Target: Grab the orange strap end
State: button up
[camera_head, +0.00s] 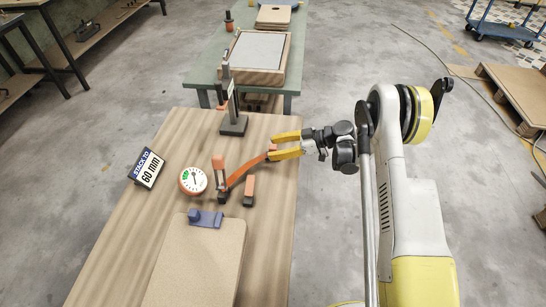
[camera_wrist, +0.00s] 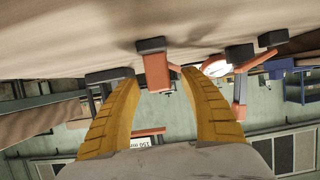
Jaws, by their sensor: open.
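The orange strap (camera_head: 247,172) rises at a slant from its black-based fixture (camera_head: 223,196) on the wooden table. Its upper right end (camera_head: 264,158) is beside the lower yellow finger in the head view. My gripper (camera_head: 271,147) is open, its two yellow fingers apart and pointing left towards the strap end. I cannot tell whether finger and strap touch. In the wrist view my gripper (camera_wrist: 160,78) has an orange piece with a dark cap (camera_wrist: 156,70) between its fingertips. I cannot tell for sure whether that piece is the strap end.
A dial gauge (camera_head: 193,181), a 60 mm sign (camera_head: 147,168) and a short orange post (camera_head: 249,190) stand around the fixture. A clipboard (camera_head: 197,262) lies in front. The table's right edge is close by.

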jog(key=shift+a+f, duration=0.1)
jog(key=shift+a, duration=0.15)
grip_shut()
